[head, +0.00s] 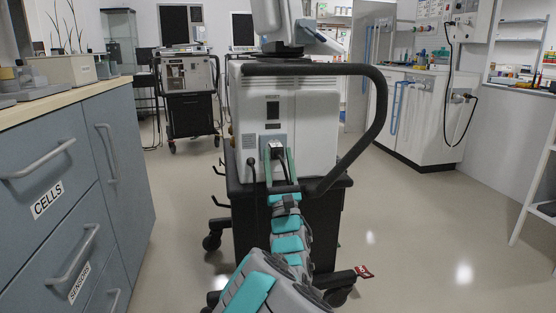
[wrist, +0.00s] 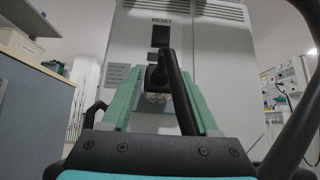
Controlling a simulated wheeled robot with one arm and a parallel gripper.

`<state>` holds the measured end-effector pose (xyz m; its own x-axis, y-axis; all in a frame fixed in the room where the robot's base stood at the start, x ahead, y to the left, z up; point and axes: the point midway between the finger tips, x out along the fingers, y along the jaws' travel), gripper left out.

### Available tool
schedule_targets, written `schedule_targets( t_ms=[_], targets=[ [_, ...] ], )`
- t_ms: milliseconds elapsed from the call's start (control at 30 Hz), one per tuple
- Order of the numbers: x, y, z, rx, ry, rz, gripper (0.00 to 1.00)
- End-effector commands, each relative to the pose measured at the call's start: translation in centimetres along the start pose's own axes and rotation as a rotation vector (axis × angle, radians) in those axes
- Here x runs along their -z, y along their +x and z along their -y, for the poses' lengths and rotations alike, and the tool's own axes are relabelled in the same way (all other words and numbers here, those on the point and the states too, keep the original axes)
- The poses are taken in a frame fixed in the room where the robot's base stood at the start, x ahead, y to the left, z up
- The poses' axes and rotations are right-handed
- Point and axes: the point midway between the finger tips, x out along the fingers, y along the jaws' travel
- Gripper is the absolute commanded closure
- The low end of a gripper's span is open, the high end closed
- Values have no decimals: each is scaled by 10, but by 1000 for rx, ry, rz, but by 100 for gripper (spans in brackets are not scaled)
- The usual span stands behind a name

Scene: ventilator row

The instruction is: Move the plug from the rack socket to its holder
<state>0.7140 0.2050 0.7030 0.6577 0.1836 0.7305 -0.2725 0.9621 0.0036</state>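The black plug (wrist: 156,76) sits at the socket panel (head: 265,142) on the back of the white ventilator (head: 315,115); the plug also shows in the head view (head: 276,149). Its thick black cable bends down to the right in the wrist view. My gripper (wrist: 161,72) has its two green fingers on either side of the plug, apart, with a gap visible at the left finger. The gripper looks open around the plug; it also shows in the head view (head: 280,158). The socket face is hidden behind the plug. I cannot clearly identify the holder.
A black handle rail (head: 378,120) curves around the ventilator's right side. Another black cord (head: 251,164) hangs left of the plug. Dark hooks (head: 219,170) stick out left of the cart. A blue-grey drawer cabinet (head: 75,190) stands at left. Floor (head: 420,230) is clear at right.

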Motion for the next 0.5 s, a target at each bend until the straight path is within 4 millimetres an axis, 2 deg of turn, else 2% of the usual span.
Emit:
schedule_targets(
  t_ms=[33, 133, 500],
  targets=[
    [0, 0, 0, 0, 0, 0, 33],
    [0, 0, 0, 0, 0, 0, 21],
    [1, -6, -1, -1, 1, -2, 21]
  ],
)
